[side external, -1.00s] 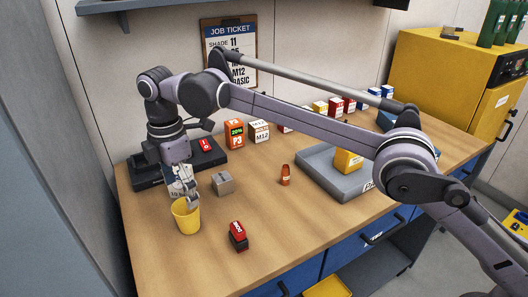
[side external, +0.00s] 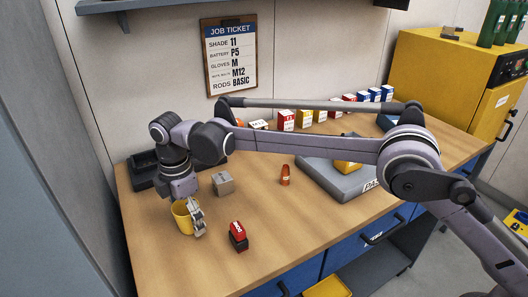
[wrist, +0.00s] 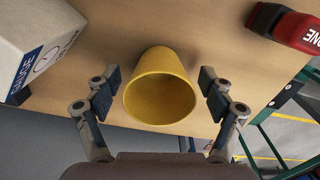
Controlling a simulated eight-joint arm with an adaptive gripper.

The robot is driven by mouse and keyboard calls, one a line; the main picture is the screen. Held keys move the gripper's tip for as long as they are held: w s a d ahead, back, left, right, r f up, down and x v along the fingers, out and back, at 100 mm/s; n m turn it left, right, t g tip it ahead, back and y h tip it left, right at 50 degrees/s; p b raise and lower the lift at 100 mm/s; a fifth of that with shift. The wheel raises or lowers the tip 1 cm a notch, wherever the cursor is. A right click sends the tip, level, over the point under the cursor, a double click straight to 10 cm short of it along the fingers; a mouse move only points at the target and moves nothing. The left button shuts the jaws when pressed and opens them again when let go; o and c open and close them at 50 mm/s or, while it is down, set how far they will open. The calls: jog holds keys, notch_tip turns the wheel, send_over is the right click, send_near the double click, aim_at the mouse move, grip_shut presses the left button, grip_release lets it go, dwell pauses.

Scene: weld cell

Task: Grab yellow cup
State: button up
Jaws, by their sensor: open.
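The yellow cup (side external: 181,218) stands on the wooden bench near its left front in the side view. In the wrist view the yellow cup (wrist: 158,92) shows its open mouth toward me. My gripper (side external: 194,213) is low at the cup, with one finger showing on its right side. In the wrist view my gripper (wrist: 160,84) is open, one finger on each side of the cup. A small gap shows between each finger pad and the cup wall. The finger on the far side is hidden in the side view.
A grey box (side external: 223,184) stands just behind the cup. A red-and-black block (side external: 238,236) is to its right, near the bench's front edge. An orange item (side external: 285,175) and a grey tray (side external: 336,183) stand farther right. Bare bench (side external: 275,215) lies between.

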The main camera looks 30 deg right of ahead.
jog(key=c, duration=1.2)
jog(key=shift+c, duration=0.2)
